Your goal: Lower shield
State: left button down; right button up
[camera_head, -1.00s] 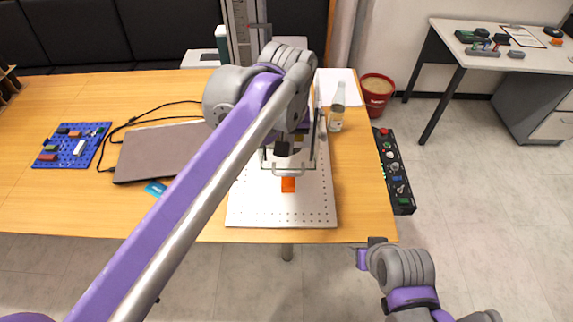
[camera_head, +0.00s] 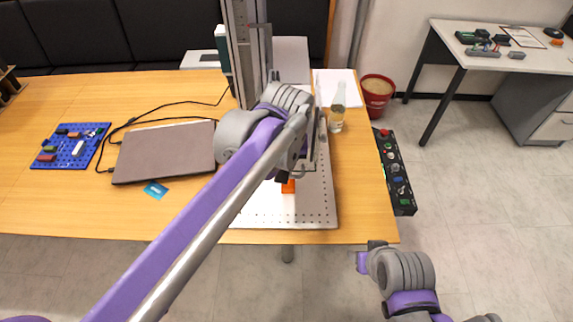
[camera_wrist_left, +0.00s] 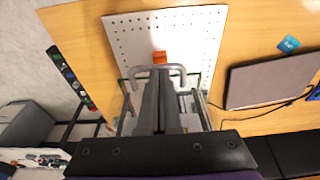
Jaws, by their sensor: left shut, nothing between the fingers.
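The shield is a clear panel with a dark frame and a grey U-shaped handle (camera_wrist_left: 178,68). In the left wrist view the handle arches around the tip of my left gripper (camera_wrist_left: 157,98), with frame parts showing on both sides. That gripper is shut and empty; I cannot tell whether it touches the handle or shield. In the head view my left gripper (camera_head: 283,177) is low in front of the marker, and my arm hides most of the shield. An orange piece (camera_head: 288,187) lies on the perforated base plate (camera_head: 310,215). My right gripper (camera_head: 368,257) is off the table's front right.
The marker's column (camera_head: 241,50) stands behind my left arm. A bottle (camera_head: 337,115) stands right of it. A laptop (camera_head: 165,150), blue card (camera_head: 156,190) and blue pegboard (camera_head: 70,146) lie left. A control panel (camera_head: 396,175) is at the right edge.

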pick_arm(q)
notch_tip(320, 180, down, 18)
jog(key=b, duration=0.8)
jog(key=shift+s+r, duration=0.15)
jog(key=shift+r, duration=0.1)
pick_arm(e)
notch_tip(320, 180, down, 10)
jog(key=s, duration=0.2)
jog(key=shift+r, duration=0.15)
pick_arm(q)
notch_tip(320, 180, up, 14)
jog(key=p, duration=0.4)
jog(key=shift+s, duration=0.45)
pick_arm(e)
jog(key=r, duration=0.4)
jog(key=shift+d+r, duration=0.2)
jog(key=shift+d, duration=0.15)
